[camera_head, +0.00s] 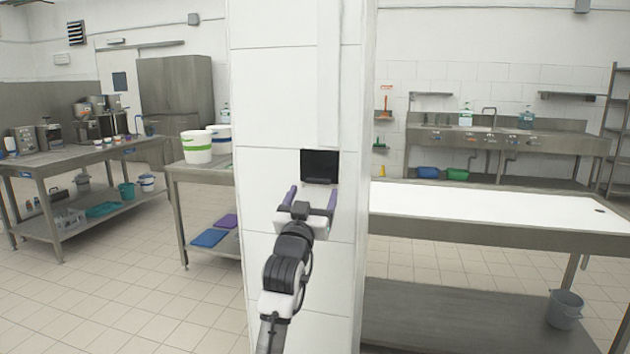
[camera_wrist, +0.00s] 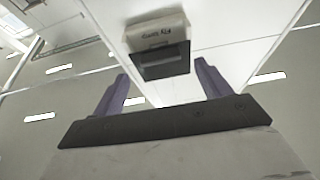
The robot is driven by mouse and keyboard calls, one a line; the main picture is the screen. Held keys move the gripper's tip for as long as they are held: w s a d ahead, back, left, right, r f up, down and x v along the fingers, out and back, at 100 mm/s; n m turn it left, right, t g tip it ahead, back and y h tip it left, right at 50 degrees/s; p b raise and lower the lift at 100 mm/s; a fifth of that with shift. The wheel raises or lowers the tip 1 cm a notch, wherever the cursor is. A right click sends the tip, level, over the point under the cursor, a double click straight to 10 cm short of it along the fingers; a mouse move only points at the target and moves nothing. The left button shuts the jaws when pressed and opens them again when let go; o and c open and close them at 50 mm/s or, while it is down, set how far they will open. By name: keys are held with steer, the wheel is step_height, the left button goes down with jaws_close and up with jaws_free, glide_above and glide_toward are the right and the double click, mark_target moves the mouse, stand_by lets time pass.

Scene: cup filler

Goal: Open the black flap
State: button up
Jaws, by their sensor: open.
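The black flap (camera_head: 319,166) is a dark, roughly square panel on the white tiled pillar. The flap looks closed in the head view. My gripper (camera_head: 311,192) is open and empty, just below and in front of the flap. In the wrist view its two purple fingers (camera_wrist: 162,72) stand to either side of the flap's lower edge, with a visible gap between them; I cannot tell whether either touches it.
The white pillar (camera_head: 279,100) stands directly before me. A white-topped table (camera_head: 480,207) is to its right. A steel table (camera_head: 203,174) with white buckets (camera_head: 197,147) is to its left. A grey bucket (camera_head: 565,308) stands at the lower right. Open tiled floor lies at the left.

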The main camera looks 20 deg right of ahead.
mark_target(317, 182)
steer(key=shift+p+x, duration=0.4)
steer(key=shift+x, duration=1.45)
steer(key=shift+f, duration=0.1)
steer(key=c, duration=1.4)
